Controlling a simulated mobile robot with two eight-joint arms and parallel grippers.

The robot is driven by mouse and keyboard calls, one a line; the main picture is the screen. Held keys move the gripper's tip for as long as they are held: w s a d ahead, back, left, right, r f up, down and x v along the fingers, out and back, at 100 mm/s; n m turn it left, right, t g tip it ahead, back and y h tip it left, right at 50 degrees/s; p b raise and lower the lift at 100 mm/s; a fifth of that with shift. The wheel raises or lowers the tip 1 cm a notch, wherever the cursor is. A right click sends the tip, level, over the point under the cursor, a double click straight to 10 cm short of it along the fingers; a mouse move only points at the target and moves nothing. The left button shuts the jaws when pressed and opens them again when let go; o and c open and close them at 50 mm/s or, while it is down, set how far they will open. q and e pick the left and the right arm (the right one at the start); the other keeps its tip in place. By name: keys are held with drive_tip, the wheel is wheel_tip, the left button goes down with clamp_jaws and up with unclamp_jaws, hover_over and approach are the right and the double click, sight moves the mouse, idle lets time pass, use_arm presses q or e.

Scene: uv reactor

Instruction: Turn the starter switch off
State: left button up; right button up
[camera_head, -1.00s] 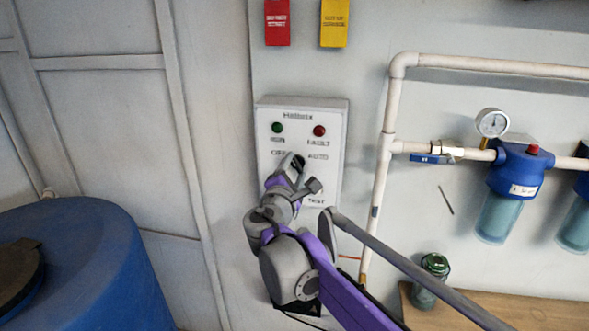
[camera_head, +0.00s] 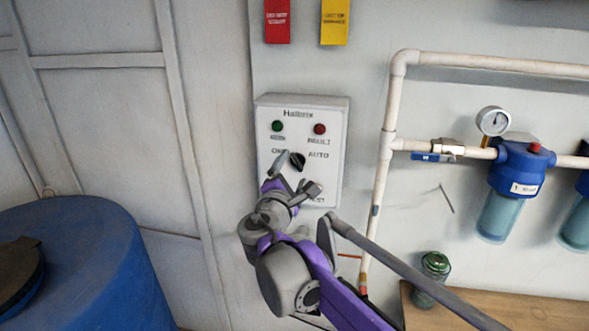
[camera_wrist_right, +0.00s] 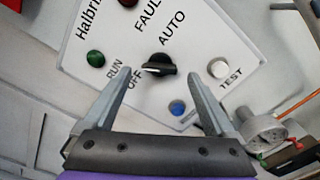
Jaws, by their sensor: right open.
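The starter switch is a black rotary knob (camera_head: 297,161) on a white control box (camera_head: 328,150) on the wall. It also shows in the right wrist view (camera_wrist_right: 162,65), where a pale mark on it lies on the side toward the OFF lettering; AUTO is on another side. My right gripper (camera_head: 298,175) is just below and in front of the knob. In the wrist view the right gripper (camera_wrist_right: 159,84) has its fingers spread wide, with nothing between the tips and the knob just beyond them. My left gripper is not in view.
The box carries a green light (camera_head: 277,126), a red light (camera_head: 319,129) and a blue button (camera_wrist_right: 178,107). A white pipe (camera_head: 383,175) runs close on the right, with filters (camera_head: 508,190) beyond it. A blue barrel (camera_head: 95,250) stands at lower left.

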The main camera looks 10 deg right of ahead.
drive_tip(key=v, duration=0.8)
drive_tip(key=shift+s+b, duration=0.3)
drive_tip(key=shift+b, duration=0.05)
drive_tip(key=shift+a, duration=0.1)
